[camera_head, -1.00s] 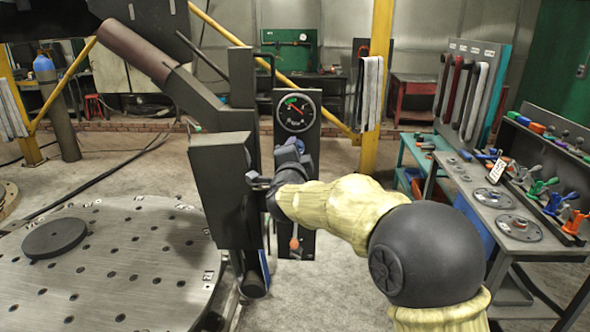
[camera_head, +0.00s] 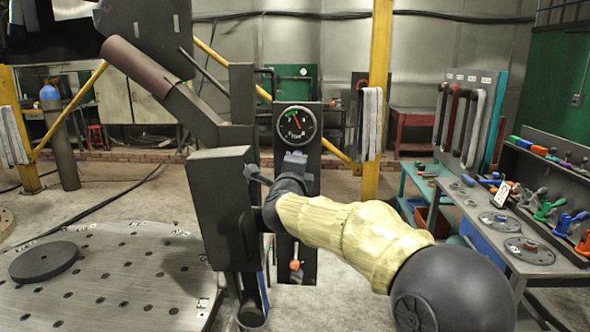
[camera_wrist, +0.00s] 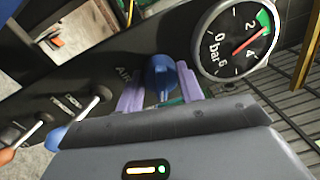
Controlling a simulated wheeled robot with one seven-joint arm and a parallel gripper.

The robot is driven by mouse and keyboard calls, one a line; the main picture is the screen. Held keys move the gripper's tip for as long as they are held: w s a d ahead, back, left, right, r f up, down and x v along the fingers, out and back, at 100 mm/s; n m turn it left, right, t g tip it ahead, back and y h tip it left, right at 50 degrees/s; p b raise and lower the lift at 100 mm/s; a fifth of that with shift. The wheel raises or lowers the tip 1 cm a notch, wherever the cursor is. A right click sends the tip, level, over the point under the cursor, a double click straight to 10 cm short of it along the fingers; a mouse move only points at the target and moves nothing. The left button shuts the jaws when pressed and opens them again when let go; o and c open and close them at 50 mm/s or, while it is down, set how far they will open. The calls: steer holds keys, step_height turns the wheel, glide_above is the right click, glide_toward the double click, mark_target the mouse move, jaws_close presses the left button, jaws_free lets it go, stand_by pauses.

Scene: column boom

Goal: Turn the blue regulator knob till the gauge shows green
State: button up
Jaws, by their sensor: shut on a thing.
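The blue regulator knob (camera_wrist: 160,72) sits on a dark panel in the wrist view, by white lettering. My gripper (camera_wrist: 160,90) is shut on it, with one lavender finger on each side. The round gauge (camera_wrist: 236,38) is up and right of the knob, with a short green band (camera_wrist: 264,20) between 2 and 4. Its red needle points up and right, with its tip at or close to the green band's lower edge. In the head view the gauge (camera_head: 297,124) shows above my gripper (camera_head: 293,162); the knob is hard to make out there.
Two levers (camera_wrist: 96,97) stick out of the panel left of the knob in the wrist view. In the head view a dark box (camera_head: 222,205) stands close left of my arm. A round perforated table (camera_head: 130,275) is at left, a tool bench (camera_head: 490,225) at right.

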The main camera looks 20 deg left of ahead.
steer(key=o, duration=1)
steer(key=shift+r+p, duration=0.1)
steer(key=shift+p, duration=0.3)
steer(key=shift+r+n+p, duration=0.1)
steer(key=shift+n+p, duration=0.75)
steer(key=shift+n, duration=0.05)
steer(key=n+p, duration=0.2)
steer(key=shift+p, duration=0.4)
steer(key=n+p, duration=0.6)
steer(key=p, duration=0.2)
steer(key=shift+y, duration=0.3)
steer(key=n+p, duration=0.4)
steer(key=p, duration=0.4)
steer(key=shift+g, duration=0.3)
steer(key=n+p, duration=0.3)
steer(key=p, duration=0.4)
